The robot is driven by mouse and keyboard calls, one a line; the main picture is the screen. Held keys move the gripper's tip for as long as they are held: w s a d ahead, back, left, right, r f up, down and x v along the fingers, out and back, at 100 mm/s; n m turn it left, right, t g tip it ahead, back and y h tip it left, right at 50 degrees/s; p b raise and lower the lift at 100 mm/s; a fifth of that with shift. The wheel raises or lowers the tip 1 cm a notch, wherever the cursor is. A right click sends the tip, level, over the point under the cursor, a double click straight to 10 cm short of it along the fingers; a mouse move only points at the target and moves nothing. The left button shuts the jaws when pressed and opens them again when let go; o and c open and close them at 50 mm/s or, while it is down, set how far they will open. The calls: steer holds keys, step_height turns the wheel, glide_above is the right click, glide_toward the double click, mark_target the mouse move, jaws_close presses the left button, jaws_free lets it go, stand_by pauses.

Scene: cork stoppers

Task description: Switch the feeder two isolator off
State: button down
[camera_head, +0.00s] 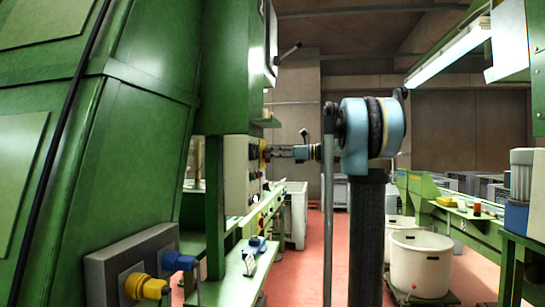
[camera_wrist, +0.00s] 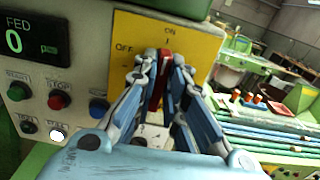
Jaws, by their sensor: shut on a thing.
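In the wrist view a red isolator handle (camera_wrist: 156,92) stands on a yellow plate (camera_wrist: 202,42) marked ON at the top and OFF at the left. The handle is close to upright, its top end below the ON mark and to the right of OFF. My gripper (camera_wrist: 164,62) is shut on the handle, one finger on each side, and hides much of its lower part. In the head view my gripper (camera_head: 268,152) reaches left to the pale control panel (camera_head: 238,178); the handle cannot be made out there. No feeder number is readable.
Left of the plate are a display (camera_wrist: 32,42) reading FED and 0, a green button (camera_wrist: 18,91), a red button (camera_wrist: 59,99) and a blue button (camera_wrist: 98,107). A green machine (camera_head: 110,120) fills the left side. White tubs (camera_head: 420,262) stand at right.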

steer(key=shift+s+f+n, duration=0.15)
steer(key=shift+f+n, duration=0.05)
steer(key=shift+n, duration=2.75)
steer(key=shift+s+f+n, duration=0.15)
steer(key=shift+n, duration=2.75)
steer(key=shift+s+f+n, duration=0.15)
steer(key=shift+f+n, duration=0.05)
steer(key=shift+n, duration=2.75)
steer(key=shift+a+f, duration=0.1)
steer(key=c, duration=1.6)
jaws_free()
steer(key=shift+c, duration=0.2)
